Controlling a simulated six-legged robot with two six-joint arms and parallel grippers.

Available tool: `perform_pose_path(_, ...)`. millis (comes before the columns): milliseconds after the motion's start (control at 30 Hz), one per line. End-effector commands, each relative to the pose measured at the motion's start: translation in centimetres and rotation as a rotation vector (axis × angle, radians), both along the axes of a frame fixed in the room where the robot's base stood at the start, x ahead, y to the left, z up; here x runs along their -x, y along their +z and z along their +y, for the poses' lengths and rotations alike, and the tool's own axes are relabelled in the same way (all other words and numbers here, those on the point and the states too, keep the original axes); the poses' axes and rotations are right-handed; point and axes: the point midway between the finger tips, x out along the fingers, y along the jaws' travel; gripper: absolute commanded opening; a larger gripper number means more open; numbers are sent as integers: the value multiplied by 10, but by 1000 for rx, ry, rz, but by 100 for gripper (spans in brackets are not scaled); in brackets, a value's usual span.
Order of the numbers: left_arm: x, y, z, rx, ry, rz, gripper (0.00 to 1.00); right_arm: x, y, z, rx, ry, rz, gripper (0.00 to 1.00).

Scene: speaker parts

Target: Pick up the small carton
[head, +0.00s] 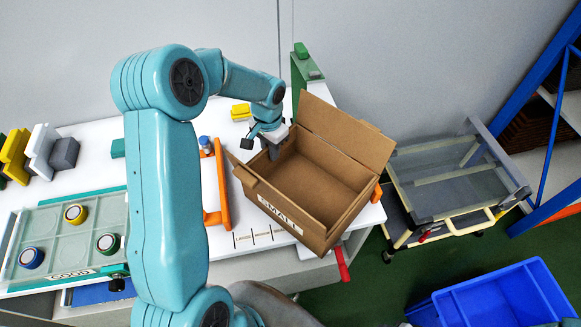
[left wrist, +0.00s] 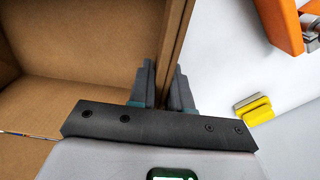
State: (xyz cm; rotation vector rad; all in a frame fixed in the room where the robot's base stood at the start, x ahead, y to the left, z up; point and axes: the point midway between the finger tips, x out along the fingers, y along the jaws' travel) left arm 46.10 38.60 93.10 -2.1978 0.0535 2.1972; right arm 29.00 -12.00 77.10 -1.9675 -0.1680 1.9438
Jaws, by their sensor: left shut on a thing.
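The small carton (head: 315,178) is an open brown cardboard box with "SMALL" on its front, tilted in the head view at the right end of the white table. Its inside is empty in that view. My left gripper (head: 273,150) is at the carton's left rear edge. In the left wrist view, the gripper (left wrist: 163,90) has one finger on each side of the carton's wall (left wrist: 172,45) and is shut on it. The carton's brown inside (left wrist: 75,60) fills the left of that view. My right gripper is not in view.
A tray with round parts (head: 70,235) is at the left of the white table (head: 95,165). An orange frame (head: 222,185) stands left of the carton. A grey trolley (head: 450,180) is to the right, and blue bins (head: 500,300) are at lower right.

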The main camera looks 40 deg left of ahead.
Motion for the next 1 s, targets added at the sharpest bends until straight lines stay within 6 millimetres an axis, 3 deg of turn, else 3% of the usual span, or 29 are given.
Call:
perform_pose_path(667,-2,17,-3,-1,0,-1,0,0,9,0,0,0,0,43)
perform_pose_path(1000,-1,15,-5,-1,-1,-1,0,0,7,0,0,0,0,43)
